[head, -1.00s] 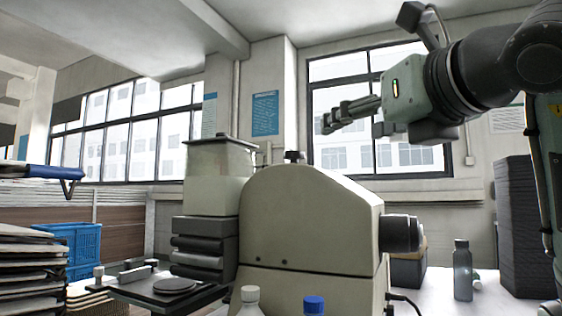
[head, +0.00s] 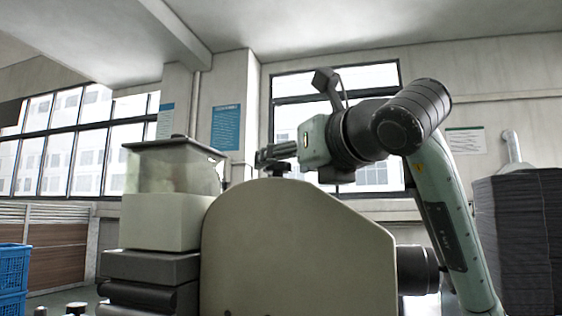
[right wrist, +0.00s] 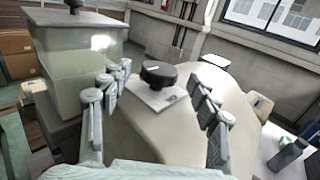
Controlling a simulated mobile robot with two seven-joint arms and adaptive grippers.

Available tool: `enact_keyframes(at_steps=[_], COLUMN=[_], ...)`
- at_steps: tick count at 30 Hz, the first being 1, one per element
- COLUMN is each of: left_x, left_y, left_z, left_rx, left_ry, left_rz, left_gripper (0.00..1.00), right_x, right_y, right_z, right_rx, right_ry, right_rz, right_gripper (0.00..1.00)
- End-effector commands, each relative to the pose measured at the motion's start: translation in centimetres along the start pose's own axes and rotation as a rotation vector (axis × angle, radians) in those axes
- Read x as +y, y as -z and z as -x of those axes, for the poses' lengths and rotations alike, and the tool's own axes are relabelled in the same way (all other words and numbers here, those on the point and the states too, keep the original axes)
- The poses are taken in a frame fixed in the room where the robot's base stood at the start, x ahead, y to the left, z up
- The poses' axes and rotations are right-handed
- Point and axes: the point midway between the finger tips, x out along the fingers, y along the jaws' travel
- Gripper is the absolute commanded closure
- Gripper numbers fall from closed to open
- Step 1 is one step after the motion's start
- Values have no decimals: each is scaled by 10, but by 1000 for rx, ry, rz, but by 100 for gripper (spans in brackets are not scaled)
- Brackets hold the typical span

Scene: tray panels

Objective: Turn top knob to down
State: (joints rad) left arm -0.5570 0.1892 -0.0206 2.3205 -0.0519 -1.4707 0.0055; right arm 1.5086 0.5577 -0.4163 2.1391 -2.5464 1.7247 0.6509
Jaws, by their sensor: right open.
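The top knob (head: 278,169) is a small black round knob on top of the beige machine (head: 295,250). In the right wrist view the knob (right wrist: 158,73) stands on a pale square plate. My right gripper (head: 263,156) is just above the knob in the head view, pointing left. My left gripper is not in view.
A dark cylinder (head: 418,270) sticks out on the right side. A dark stack (head: 525,240) stands at the far right. A grey bottle (right wrist: 287,157) is on the table.

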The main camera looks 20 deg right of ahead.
Motion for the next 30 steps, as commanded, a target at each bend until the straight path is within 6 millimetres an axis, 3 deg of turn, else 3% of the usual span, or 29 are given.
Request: enact_keyframes(at_steps=[6,14,26,30], left_x=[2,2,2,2], left_y=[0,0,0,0], left_z=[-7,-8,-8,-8], left_rx=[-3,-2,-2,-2], left_ry=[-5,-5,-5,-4], left_rz=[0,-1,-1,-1], left_gripper=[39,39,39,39], right_x=[0,0,0,0], right_y=[0,0,0,0], right_z=[-19,-20,-20,-20], right_rx=[1,0,0,0], right_ry=[0,0,-1,-4], right_rz=[-1,0,0,0], right_gripper=[38,38,87,89])
